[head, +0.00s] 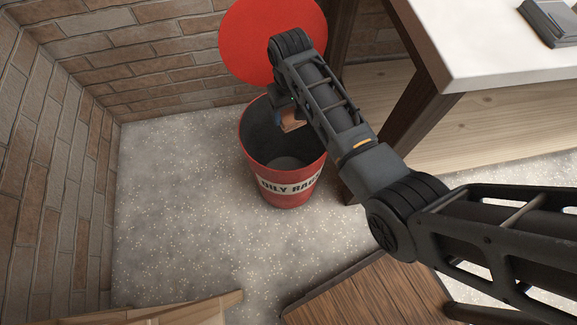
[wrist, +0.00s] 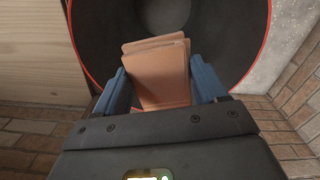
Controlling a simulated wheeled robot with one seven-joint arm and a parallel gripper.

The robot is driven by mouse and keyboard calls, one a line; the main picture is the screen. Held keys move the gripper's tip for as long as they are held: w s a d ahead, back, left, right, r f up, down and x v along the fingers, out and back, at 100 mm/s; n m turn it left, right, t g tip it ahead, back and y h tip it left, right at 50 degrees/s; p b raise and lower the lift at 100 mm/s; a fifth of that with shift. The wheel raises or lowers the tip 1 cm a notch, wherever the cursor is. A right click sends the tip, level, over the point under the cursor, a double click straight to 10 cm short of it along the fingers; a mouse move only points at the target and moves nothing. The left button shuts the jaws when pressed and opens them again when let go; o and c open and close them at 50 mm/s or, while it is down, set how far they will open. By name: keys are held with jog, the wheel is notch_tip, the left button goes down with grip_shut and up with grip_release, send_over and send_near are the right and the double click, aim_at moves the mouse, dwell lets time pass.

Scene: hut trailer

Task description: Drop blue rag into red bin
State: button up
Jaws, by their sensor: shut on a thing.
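A red bin (head: 284,200) labelled "OILY RAGS" stands upright on the floor in the head view, its round mouth open. Its dark inside also shows in the wrist view (wrist: 222,38). My gripper (head: 287,112) is over the bin's mouth. In the wrist view its two blue fingers (wrist: 160,82) are shut on a folded, flat orange-brown thing (wrist: 158,70). This thing also shows in the head view (head: 292,122), partly hidden by my arm. I see no blue rag; the held thing looks orange-brown, not blue.
A red round lid (head: 250,40) stands up behind the bin. A white-topped table (head: 480,45) with a dark leg is at the right, with a grey object (head: 552,20) on it. Brick walls (head: 45,150) close off the left and back. Speckled floor (head: 175,215) left of the bin is clear.

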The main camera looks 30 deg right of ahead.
notch_tip(320, 180, down, 3)
jog(key=shift+f+b, duration=0.15)
jog(key=shift+b, duration=1.1)
jog(key=o, duration=1)
notch_tip(320, 180, up, 8)
jog(key=shift+f+p, duration=0.1)
jog(key=shift+p, duration=0.9)
